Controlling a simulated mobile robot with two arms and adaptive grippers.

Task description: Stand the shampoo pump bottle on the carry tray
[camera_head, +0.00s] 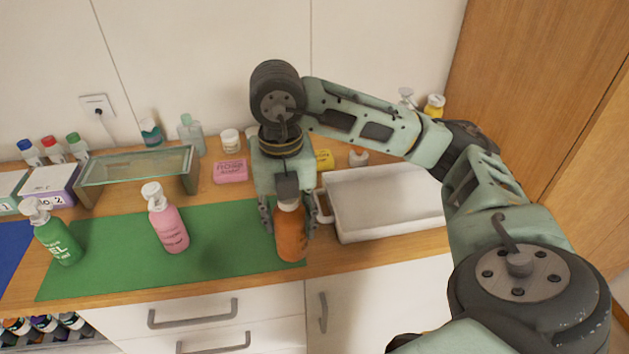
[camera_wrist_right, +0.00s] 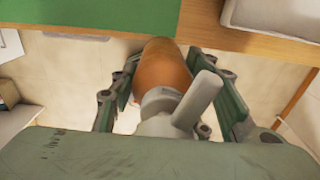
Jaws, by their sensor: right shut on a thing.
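My right gripper (camera_head: 287,225) is shut on an orange pump bottle (camera_head: 292,238), with a finger on each side. The bottle is upright at the right end of the green mat; I cannot tell whether its base touches the mat. Its label is not readable. In the right wrist view the orange body (camera_wrist_right: 162,67) and pale pump head show between the fingers (camera_wrist_right: 180,85). The white carry tray (camera_head: 385,200) stands just right of the bottle, apart from it, and looks empty. My left gripper is not in view.
A pink pump bottle (camera_head: 168,222) and a green gel pump bottle (camera_head: 56,238) stand on the green mat (camera_head: 110,262). The counter's front edge is close to the held bottle.

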